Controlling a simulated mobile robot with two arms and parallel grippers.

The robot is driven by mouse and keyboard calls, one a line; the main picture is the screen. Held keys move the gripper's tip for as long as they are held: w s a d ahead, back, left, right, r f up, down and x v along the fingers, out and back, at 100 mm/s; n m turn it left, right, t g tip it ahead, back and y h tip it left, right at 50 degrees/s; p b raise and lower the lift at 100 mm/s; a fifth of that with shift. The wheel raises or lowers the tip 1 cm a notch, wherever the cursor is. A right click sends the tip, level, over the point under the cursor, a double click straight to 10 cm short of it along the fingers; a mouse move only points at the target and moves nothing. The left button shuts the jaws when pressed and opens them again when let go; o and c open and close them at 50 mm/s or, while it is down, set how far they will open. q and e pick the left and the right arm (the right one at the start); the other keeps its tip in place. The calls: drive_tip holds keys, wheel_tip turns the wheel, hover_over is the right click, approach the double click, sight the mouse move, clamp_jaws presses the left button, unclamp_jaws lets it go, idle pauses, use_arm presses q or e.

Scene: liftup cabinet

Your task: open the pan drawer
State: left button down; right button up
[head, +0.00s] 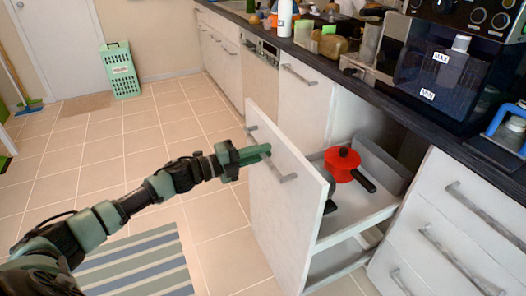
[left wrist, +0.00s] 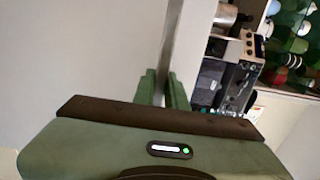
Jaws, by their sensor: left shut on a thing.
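The pan drawer (head: 285,222) is pulled out from the lower cabinet, its white front standing well clear of the cabinet face. A red pan with a lid (head: 342,163) and dark handle sits inside it. My left gripper (head: 266,151) is shut on the drawer's metal bar handle (head: 284,176), near the middle of the bar. In the left wrist view, the handle (left wrist: 172,45) runs between the fingers of the left gripper (left wrist: 162,90). My right gripper is in neither view.
Closed drawers (head: 455,225) stand at the right. A striped rug (head: 140,268) lies on the tiled floor. A green basket (head: 120,70) stands by the far wall. The floor between is clear.

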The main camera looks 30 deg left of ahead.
use_arm(q)
drive_tip(key=shift+f, duration=0.1)
drive_tip(key=c, duration=1.4)
unclamp_jaws()
drive_tip(key=shift+c, duration=0.2)
drive_tip(key=v, duration=0.7)
drive_tip(key=shift+s+a, duration=0.25)
drive_tip(key=shift+s, duration=0.1)
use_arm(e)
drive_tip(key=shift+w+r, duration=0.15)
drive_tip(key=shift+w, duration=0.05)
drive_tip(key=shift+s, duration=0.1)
